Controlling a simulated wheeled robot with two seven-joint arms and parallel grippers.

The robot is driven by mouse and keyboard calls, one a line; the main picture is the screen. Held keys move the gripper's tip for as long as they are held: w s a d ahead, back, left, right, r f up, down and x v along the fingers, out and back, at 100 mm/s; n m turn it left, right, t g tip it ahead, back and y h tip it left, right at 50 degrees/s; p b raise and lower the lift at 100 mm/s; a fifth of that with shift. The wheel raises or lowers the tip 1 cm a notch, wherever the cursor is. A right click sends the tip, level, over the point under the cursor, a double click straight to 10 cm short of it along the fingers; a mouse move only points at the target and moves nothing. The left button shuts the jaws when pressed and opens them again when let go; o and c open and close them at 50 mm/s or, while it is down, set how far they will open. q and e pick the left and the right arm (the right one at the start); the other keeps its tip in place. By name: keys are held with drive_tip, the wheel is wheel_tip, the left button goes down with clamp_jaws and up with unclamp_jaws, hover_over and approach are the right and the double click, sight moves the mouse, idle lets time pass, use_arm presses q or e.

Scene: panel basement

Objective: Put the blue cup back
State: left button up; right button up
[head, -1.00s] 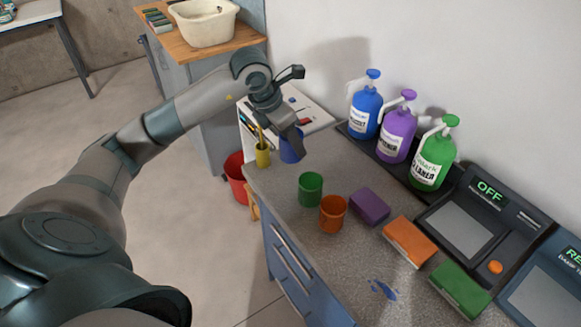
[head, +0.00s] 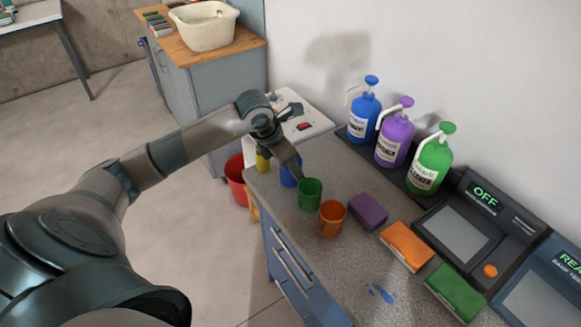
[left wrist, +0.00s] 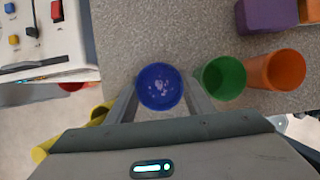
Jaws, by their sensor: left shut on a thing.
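The blue cup (head: 288,175) is held by my left gripper (head: 296,168), near the counter's far left corner and next to the green cup (head: 310,194). In the left wrist view the blue cup (left wrist: 160,87) sits between the two fingers, its open mouth facing the camera. The green cup (left wrist: 223,78) is close beside the right finger. The orange cup (head: 332,217) stands next to the green one. The arm partly hides the blue cup in the head view. I cannot tell whether its base touches the counter. My right gripper is not in view.
A yellow holder (head: 263,160) and a white panel box (head: 305,122) are just beyond the counter's end. Purple, orange and green sponges, pump bottles and a device reading OFF (head: 461,222) line the right side. A blue spill (head: 380,292) marks the counter's front.

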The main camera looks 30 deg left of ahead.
use_arm(q)
drive_tip(key=shift+f, duration=0.6)
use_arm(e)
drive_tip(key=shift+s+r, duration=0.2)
use_arm(q)
drive_tip(key=shift+f, duration=0.1)
drive_tip(key=o, duration=0.8)
drive_tip(key=shift+f, duration=0.1)
drive_tip(key=shift+o, duration=0.6)
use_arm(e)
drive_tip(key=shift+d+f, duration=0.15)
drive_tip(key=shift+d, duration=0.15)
